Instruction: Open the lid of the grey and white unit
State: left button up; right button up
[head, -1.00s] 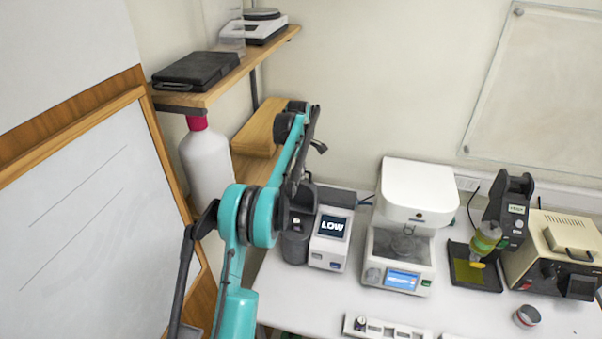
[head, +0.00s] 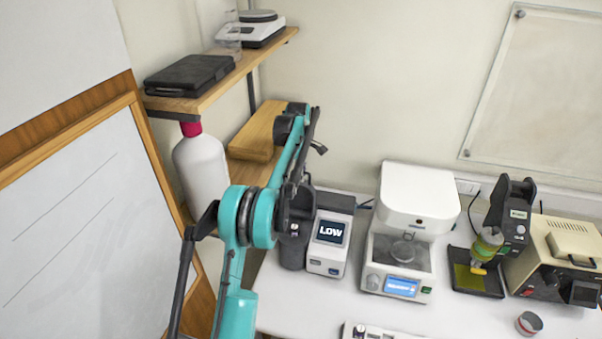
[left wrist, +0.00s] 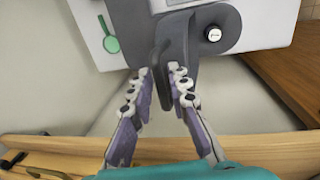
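The grey and white unit (head: 327,259) stands upright on the white bench, with a "LOW" screen and a dark grey rounded part at its left. It also shows in the left wrist view (left wrist: 210,60). Its top left side is partly hidden behind my left arm in the head view. In the left wrist view a narrow dark grey tab (left wrist: 164,88) of the unit lies between the fingertips of my left gripper (left wrist: 161,74). The fingers are very close to both sides of the tab; whether they press on it is unclear. My right gripper is not in view.
A white box-shaped instrument (head: 417,197) stands just right of the unit. A dark stand (head: 512,200) and a beige box (head: 560,250) are farther right. A white bottle (head: 203,165) and a wooden shelf (head: 205,98) are at the left. A whiteboard (head: 80,230) borders the left side.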

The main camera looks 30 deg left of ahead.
pick_arm(q)
notch_tip(320, 180, up, 12)
jog(key=s, duration=0.1)
jog(key=shift+s+d, duration=0.2)
jog(key=shift+s, duration=0.15)
jog(key=shift+f, duration=0.15)
dwell(0.5)
